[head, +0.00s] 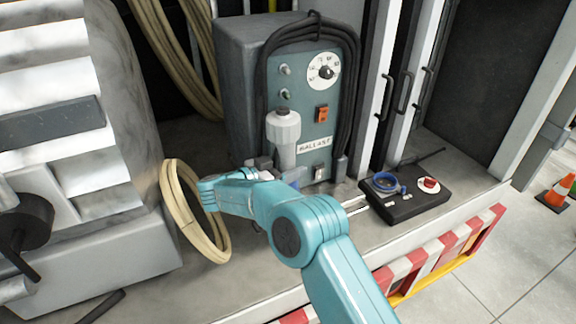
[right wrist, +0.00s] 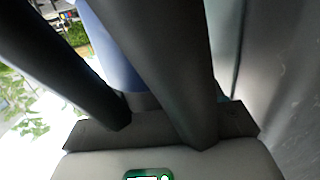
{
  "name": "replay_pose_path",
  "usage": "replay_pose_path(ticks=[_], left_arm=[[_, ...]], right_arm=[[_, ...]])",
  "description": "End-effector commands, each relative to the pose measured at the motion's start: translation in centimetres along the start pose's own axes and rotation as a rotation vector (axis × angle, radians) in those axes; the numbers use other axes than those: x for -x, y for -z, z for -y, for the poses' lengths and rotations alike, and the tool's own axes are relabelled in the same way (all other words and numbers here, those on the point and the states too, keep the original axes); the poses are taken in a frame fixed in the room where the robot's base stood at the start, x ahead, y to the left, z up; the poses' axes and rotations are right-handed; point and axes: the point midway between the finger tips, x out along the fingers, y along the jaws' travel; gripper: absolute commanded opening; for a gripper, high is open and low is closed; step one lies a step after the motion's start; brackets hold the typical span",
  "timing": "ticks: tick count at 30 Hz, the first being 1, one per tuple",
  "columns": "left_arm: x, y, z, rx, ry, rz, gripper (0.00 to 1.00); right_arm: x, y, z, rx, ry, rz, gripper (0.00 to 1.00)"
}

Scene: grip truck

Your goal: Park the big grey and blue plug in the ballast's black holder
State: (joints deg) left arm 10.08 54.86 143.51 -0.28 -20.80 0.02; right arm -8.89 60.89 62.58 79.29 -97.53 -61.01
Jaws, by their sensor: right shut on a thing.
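The big plug (head: 284,130) stands nearly upright in front of the ballast box (head: 243,95), with a pale grey upper part and a blue lower part (head: 296,178). My right gripper (head: 270,172) is at the plug's lower part, shut on it. In the right wrist view the blue of the plug (right wrist: 113,45) shows between my two dark fingers. The black holder cannot be made out; the plug and my gripper cover the lower front of the ballast. I cannot tell whether the plug touches it. My left gripper is not in view.
A black cable hangs over the ballast (head: 351,75). A black control box (head: 405,207) with a red knob and a blue ring lies on the deck to the right. A beige hose coil (head: 180,220) stands at left. A red and white striped edge (head: 440,255) borders the deck.

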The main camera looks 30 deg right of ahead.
Motion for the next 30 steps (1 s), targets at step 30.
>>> replay_pose_path(ticks=[30], left_arm=[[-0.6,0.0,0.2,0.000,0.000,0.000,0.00]], right_arm=[[-0.1,-1.3,0.0,0.000,0.000,0.000,0.00]])
